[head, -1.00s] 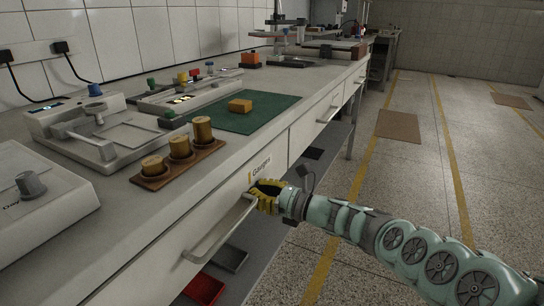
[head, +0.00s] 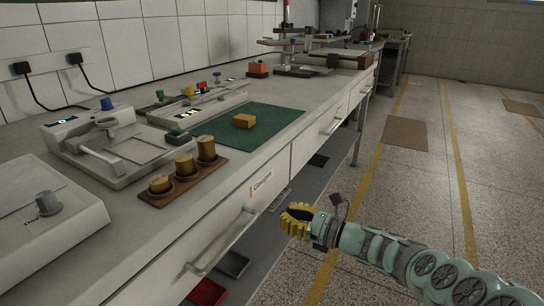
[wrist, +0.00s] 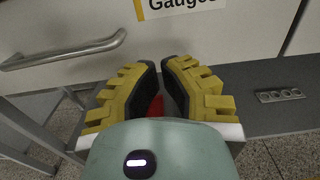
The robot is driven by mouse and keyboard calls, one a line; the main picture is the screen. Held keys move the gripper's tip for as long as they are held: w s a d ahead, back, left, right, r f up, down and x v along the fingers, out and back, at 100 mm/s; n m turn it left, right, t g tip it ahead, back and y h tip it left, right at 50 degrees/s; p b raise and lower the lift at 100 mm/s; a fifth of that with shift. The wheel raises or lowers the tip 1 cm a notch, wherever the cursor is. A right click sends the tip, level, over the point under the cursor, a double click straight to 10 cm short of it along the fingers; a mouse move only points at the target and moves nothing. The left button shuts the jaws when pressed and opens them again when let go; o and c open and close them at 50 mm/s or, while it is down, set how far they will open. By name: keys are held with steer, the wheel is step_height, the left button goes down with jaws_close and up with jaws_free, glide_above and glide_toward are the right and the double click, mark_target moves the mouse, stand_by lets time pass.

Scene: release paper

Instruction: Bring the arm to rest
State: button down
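My gripper (head: 290,221) is in front of the bench, to the right of the "Gauges" drawer's handle (head: 222,243) and apart from it. Its two yellow fingers also show in the wrist view (wrist: 160,65), with a narrow gap between their dark pads and nothing held. The drawer front (head: 240,205) looks about flush with the bench front. In the wrist view the handle (wrist: 65,52) is at the upper left, clear of the fingers. My arm reaches in from the lower right.
On the bench stand a wooden block with three brass weights (head: 184,176), a green mat (head: 275,117) with a yellow block (head: 243,120), and several instruments. Red (head: 207,292) and dark (head: 233,264) trays lie under the bench. The floor to the right is open.

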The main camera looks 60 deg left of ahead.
steer(key=p+v, duration=0.1)
steer(key=v, duration=0.5)
steer(key=shift+p, duration=0.3)
steer(key=shift+w, duration=0.1)
